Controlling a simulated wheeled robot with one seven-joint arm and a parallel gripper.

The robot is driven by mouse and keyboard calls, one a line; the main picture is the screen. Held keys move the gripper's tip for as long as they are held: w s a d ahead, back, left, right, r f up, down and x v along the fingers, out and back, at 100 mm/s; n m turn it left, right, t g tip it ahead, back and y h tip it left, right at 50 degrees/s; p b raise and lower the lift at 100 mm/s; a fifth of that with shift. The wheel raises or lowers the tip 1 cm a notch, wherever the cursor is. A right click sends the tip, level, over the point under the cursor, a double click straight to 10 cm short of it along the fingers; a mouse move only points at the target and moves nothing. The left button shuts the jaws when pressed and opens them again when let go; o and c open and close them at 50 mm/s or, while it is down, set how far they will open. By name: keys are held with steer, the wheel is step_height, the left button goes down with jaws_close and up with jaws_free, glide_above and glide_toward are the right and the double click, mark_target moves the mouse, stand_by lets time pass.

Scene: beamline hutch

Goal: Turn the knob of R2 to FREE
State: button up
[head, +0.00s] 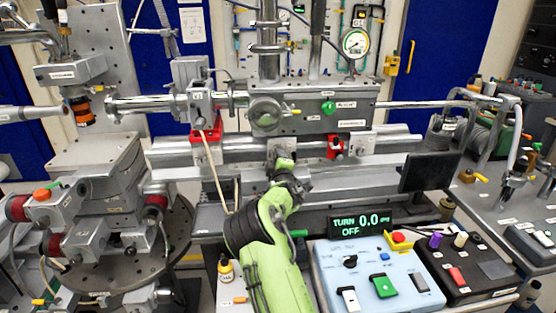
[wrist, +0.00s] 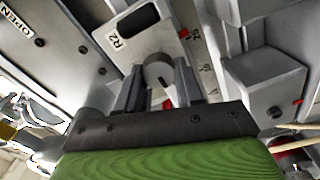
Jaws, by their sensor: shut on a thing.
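R2 is a grey metal block (wrist: 138,28) with a dark window and an "R2" label, seen in the wrist view. My gripper (wrist: 160,80) is shut on the knob, one finger on each side. In the head view my gripper (head: 283,163) is at the rail below the large grey housing, and my green arm reaches up to it. The knob is hidden or too small to make out there. The FREE marking is not readable in either view.
A display (head: 361,226) reads "TURN 0.0 deg" and "OFF". A blue control box (head: 335,268) stands in front of it. Red clamp blocks (head: 206,150) sit on the rail (head: 235,152) either side of my gripper. A dark screen (head: 430,172) is at the right.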

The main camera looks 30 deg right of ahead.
steer(key=o, duration=0.8)
steer(key=shift+c, duration=0.2)
steer(key=p+v, duration=0.2)
steer(key=v, duration=1.3)
steer(key=shift+s+a, duration=0.2)
steer(key=shift+s, duration=0.15)
